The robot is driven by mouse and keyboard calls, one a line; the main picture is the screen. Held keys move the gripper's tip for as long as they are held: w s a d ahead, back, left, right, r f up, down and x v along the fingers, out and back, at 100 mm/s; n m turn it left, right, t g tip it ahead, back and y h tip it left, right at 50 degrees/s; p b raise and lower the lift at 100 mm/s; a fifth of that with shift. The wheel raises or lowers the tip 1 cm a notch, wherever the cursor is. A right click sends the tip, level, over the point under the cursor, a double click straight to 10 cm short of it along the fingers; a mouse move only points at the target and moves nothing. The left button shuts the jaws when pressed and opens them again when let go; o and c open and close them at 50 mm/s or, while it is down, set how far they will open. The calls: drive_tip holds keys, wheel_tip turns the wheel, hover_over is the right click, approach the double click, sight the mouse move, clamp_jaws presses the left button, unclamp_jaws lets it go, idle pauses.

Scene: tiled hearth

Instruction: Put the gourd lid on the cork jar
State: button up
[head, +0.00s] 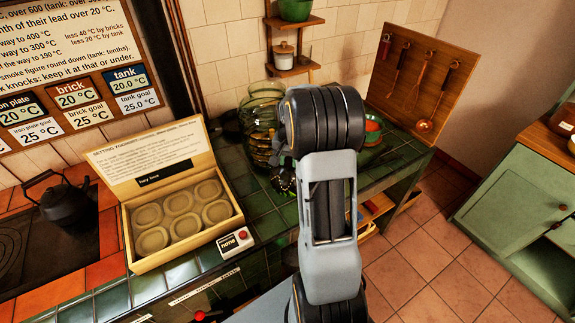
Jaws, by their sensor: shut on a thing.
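My gripper (283,162) is partly in view behind my own arm, over the green tiled counter. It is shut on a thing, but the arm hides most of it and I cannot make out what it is. A small dark shape shows just under the gripper. A large ribbed green glass jar (262,105) stands just left of and behind the gripper. I cannot tell whether it is the cork jar, and I cannot pick out the gourd lid.
An open wooden box (180,215) with several round moulds and a small white box (235,241) with a red button are on the counter (250,205). A black kettle (65,203) is at left. A bowl (372,128) and hanging tool board (420,80) are at right.

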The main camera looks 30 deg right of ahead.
sight(288, 167)
drive_tip(key=shift+w+f, duration=0.25)
drive_tip(key=shift+f+p, duration=0.3)
drive_tip(key=shift+f, duration=1.3)
drive_tip(key=shift+f, duration=0.1)
drive_tip(key=shift+f, duration=0.15)
drive_tip(key=o, duration=0.9)
